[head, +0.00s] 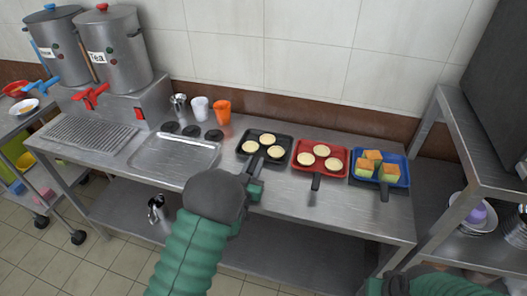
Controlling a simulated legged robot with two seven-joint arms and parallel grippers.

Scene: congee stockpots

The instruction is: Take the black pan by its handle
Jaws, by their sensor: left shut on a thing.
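The black pan (284,141), square with several pale round cakes in it, sits on the steel counter right of the tray, its handle pointing toward me. My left gripper (256,186) is shut on the black pan's handle near its front end. My dark wrist and green arm cover part of the counter's front edge. The far end of the handle shows between pan and gripper. Part of my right gripper (385,286) shows at the bottom edge, too cut off to tell its state.
A red pan (344,168) with round cakes and a blue pan (404,181) with orange-topped cubes stand to the right. A steel tray (160,165), cups and two drink urns (122,45) stand to the left. A metal shelf (462,100) bounds the right side.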

